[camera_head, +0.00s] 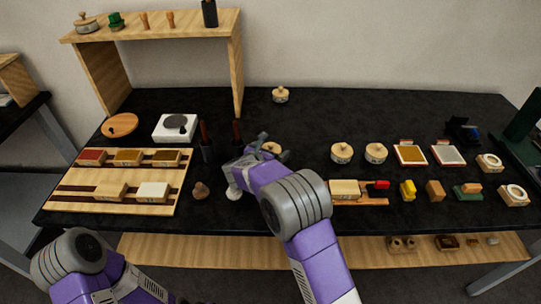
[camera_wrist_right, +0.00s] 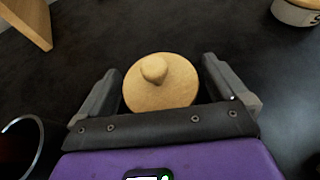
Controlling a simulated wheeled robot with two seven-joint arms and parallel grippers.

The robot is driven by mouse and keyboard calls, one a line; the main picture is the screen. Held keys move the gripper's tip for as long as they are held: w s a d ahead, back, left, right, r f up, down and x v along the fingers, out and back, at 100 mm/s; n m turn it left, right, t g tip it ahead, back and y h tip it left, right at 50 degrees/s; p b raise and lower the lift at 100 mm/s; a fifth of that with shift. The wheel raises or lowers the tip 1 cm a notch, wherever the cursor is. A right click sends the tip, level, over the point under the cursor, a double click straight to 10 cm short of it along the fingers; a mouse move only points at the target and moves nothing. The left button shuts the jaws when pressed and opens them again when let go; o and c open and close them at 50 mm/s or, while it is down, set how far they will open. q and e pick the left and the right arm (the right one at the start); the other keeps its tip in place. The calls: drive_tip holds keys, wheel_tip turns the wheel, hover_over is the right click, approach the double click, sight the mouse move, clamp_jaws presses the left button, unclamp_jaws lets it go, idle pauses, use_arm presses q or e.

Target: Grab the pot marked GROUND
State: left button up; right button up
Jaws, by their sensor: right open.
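Round pots with wooden lids and knobs stand on the dark table. One (camera_head: 271,147) is partly hidden behind my right gripper (camera_head: 256,149) in the head view. In the right wrist view its lid (camera_wrist_right: 160,90) lies between the two open fingers of my right gripper (camera_wrist_right: 163,98), with small gaps at the sides. Its label is hidden, so I cannot tell whether it reads GROUND. Another pot (camera_head: 280,95) stands farther back, and two more pots (camera_head: 341,153) (camera_head: 376,153) stand to the right; their labels are too small to read. My left gripper is out of view.
A wooden shelf (camera_head: 236,75) stands at the back left. A wooden tray (camera_head: 75,204) with coloured blocks lies left. Dark upright holders (camera_head: 208,151) stand just left of my right gripper. Blocks and small pads fill the right side.

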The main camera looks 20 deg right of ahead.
drive_tip(key=c, duration=1.1)
drive_tip(key=shift+r, duration=0.1)
drive_tip(key=shift+c, duration=0.6)
